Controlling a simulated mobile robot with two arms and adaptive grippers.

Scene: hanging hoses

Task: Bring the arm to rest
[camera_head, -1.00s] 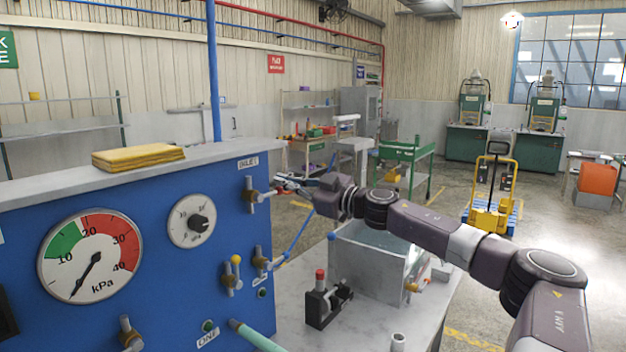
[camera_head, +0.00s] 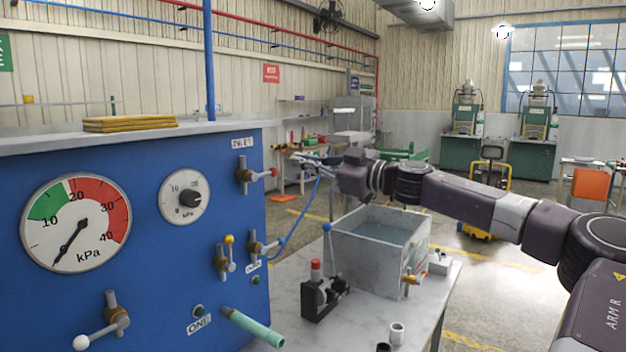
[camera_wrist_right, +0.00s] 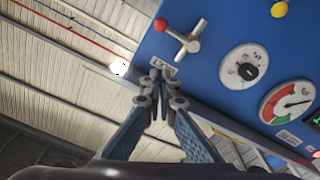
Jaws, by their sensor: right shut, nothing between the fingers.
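My right arm (camera_head: 470,200) reaches in from the right in the head view, over the water tank. Its gripper (camera_head: 298,160) points left towards the blue panel (camera_head: 140,290), just right of the inlet valve (camera_head: 248,174) with its red-tipped handle, and looks apart from it. In the right wrist view the fingers (camera_wrist_right: 160,75) are closed together with nothing between them; the inlet valve (camera_wrist_right: 185,42) shows beyond them, to the right. The left gripper is not in view.
The open tank (camera_head: 380,240) stands on the bench below my arm, with a black device (camera_head: 322,297) beside it. A blue hose (camera_head: 302,215) hangs near the panel. A green hose (camera_head: 255,328) sticks out at the panel's lower edge. The air above the tank's right is free.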

